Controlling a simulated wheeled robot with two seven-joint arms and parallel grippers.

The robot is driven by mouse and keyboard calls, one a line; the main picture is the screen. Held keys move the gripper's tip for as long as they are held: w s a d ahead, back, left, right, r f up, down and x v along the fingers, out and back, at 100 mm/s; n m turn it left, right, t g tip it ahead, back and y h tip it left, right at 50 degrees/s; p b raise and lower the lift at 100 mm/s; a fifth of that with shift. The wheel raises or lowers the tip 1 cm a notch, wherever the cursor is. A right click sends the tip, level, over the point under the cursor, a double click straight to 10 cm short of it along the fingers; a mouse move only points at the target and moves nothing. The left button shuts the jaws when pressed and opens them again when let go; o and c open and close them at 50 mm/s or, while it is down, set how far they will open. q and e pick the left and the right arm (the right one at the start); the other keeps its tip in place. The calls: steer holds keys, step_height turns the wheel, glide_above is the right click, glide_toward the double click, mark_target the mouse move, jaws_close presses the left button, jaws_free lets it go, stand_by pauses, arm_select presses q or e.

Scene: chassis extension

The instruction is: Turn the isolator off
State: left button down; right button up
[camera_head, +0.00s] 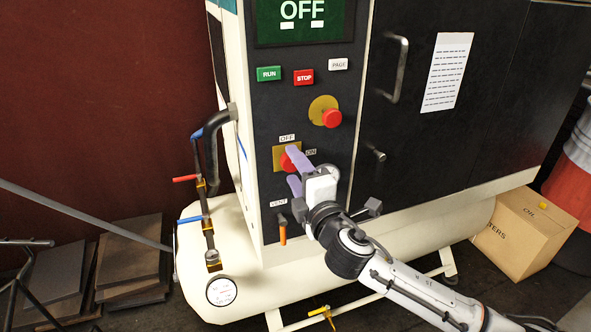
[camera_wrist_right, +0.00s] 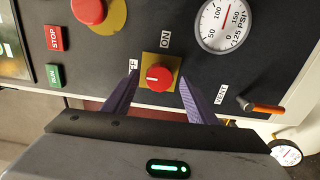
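The isolator is a red rotary knob (camera_head: 287,162) on a yellow plate, low on the dark control panel, with an OFF label above it and an ON label to its right. In the right wrist view the knob (camera_wrist_right: 159,78) shows a white mark on its left half, lying toward the OFF-label side. My right gripper (camera_head: 289,166) is at the knob and partly covers it in the head view. Its purple fingers are open, one on each side of the knob, with visible gaps in the right wrist view. My left gripper is not in view.
The panel screen (camera_head: 302,20) reads OFF. A red emergency-type button (camera_head: 331,118) sits above right of the isolator. RUN (camera_head: 269,74) and STOP (camera_head: 304,77) buttons are higher. An orange VENT lever (camera_head: 282,232) is below.

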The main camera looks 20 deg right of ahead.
steer(key=s, duration=1)
steer(key=shift+s+d+b, duration=0.2)
steer(key=shift+b, duration=0.25)
steer(key=s+a+f+m+g+y, duration=0.1)
steer(key=s+f+m+g, duration=0.25)
steer(key=f, duration=0.65)
steer(key=s+a+f+m+g, duration=0.1)
steer(key=s+f+m+g, duration=0.2)
steer(key=f, duration=0.7)
steer(key=s+f+m+g, duration=0.3)
steer(key=s+f+m, duration=0.7)
steer(key=s+f, duration=0.6)
steer(key=shift+s+a+y, duration=0.25)
steer(key=shift+s+y, duration=0.15)
steer(key=shift+s, duration=0.3)
